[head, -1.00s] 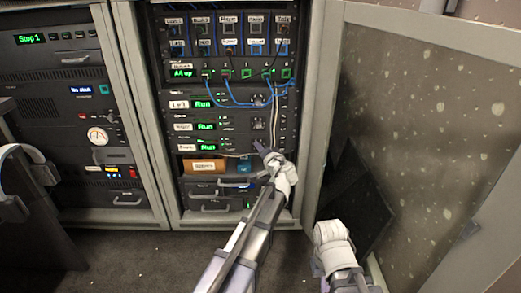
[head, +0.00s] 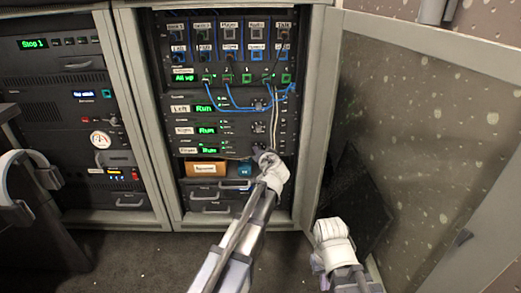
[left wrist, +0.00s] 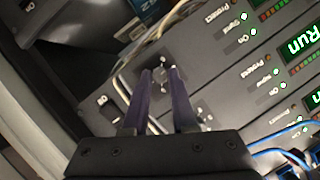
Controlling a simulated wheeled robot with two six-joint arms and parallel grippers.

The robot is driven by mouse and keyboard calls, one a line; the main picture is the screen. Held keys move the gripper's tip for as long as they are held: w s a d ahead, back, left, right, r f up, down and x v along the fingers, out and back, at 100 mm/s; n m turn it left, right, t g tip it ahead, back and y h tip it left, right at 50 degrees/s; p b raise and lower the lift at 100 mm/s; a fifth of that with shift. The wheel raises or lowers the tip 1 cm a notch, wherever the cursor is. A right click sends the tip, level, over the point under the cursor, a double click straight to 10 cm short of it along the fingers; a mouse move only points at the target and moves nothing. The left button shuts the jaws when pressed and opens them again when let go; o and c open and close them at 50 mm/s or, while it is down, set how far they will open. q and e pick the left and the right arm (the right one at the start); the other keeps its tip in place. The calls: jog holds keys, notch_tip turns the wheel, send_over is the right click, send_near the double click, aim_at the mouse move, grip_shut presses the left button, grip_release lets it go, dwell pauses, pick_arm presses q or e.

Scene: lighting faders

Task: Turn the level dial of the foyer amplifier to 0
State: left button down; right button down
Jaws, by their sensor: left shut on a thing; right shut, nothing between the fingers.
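The foyer amplifier (head: 240,151) is the lowest of three stacked amplifiers in the middle rack, with a green "Run" display. Its level dial (left wrist: 160,78) shows in the left wrist view between the two dark fingers of my left gripper (left wrist: 159,71). These fingers are shut on the dial. In the head view the dial and the fingertips are hidden behind my white left wrist. My right gripper (head: 330,240) is low at the right, in front of the open door and away from the rack; it is shut with nothing in it.
Blue patch cables (head: 235,106) and pale cables (head: 274,125) hang close to the amplifiers on the right. An orange box (head: 205,168) stands on the shelf below. The open rack door (head: 430,130) fills the right side. A second rack (head: 75,95) stands at left.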

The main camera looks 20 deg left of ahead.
pick_arm(q)
jog(key=shift+s+a+n+h+p, duration=0.15)
jog(key=shift+n+h+p, duration=0.4)
jog(key=shift+n+h, duration=1.25)
jog(key=shift+n+y, duration=0.3)
jog(key=shift+n, duration=0.2)
jog(key=c, duration=0.7)
grip_release()
jog(key=shift+r, duration=0.1)
jog(key=p+v, duration=0.3)
jog(key=v, duration=0.4)
jog(key=shift+s, duration=0.35)
